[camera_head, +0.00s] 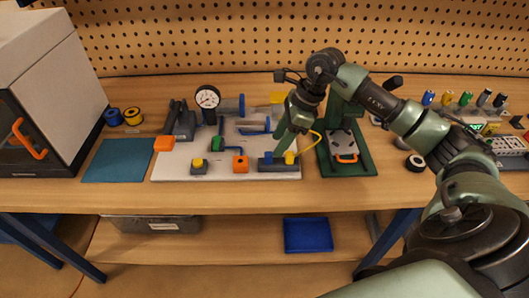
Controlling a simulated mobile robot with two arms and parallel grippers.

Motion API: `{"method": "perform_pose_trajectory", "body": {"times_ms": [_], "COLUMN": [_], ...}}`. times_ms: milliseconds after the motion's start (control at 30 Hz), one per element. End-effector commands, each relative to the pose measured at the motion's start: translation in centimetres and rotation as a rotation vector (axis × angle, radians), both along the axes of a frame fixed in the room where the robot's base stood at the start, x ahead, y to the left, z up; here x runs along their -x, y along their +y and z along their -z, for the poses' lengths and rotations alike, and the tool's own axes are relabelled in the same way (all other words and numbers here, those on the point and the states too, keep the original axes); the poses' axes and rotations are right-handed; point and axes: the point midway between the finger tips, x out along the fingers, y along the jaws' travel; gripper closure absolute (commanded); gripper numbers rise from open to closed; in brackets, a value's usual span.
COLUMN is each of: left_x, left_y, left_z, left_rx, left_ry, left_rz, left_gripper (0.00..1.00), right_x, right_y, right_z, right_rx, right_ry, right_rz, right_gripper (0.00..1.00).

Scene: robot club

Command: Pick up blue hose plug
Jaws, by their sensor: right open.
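My right gripper (288,147) reaches in from the right and points down over the right part of a white board (220,168). It is open, with its fingers just above or beside a dark blue block (278,165) with yellow tops at the board's front right. A thin yellow hose (318,141) curves near the fingers. I cannot tell for sure which part is the blue hose plug. Blue parts on the board include a bar (254,130) and a cylinder (230,105) behind it. The gripper hides part of this area. My left gripper is not in view.
A dial gauge (207,98), an orange block (240,163) and a grey block with a yellow top (198,166) stand on the board. A green tray (366,165) lies to its right. A grey cabinet (50,75) stands left, by a blue mat (112,163).

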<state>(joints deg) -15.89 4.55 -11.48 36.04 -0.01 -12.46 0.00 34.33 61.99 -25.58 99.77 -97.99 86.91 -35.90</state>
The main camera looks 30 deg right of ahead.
Motion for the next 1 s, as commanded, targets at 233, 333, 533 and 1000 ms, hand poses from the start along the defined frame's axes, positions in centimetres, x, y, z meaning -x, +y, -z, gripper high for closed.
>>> {"method": "perform_pose_trajectory", "body": {"times_ms": [233, 333, 533, 1000], "left_x": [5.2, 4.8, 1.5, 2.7], "left_y": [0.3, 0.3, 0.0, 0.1], "left_z": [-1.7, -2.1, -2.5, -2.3], "left_rx": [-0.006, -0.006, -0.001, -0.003], "left_ry": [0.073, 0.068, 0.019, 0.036], "left_rz": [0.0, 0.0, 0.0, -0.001], "left_gripper": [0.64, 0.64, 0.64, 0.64], "right_x": [-1.0, -1.4, -1.7, -1.7], "right_y": [1.2, 1.6, 1.9, 1.9], "right_z": [2.7, 4.2, 5.5, 5.5], "right_rx": [-0.007, -0.006, -0.004, -0.005], "right_ry": [0.004, 0.002, -0.001, -0.002], "right_rz": [0.0, 0.0, 0.001, 0.001], "right_gripper": [0.53, 0.53, 0.53, 1.0]}}
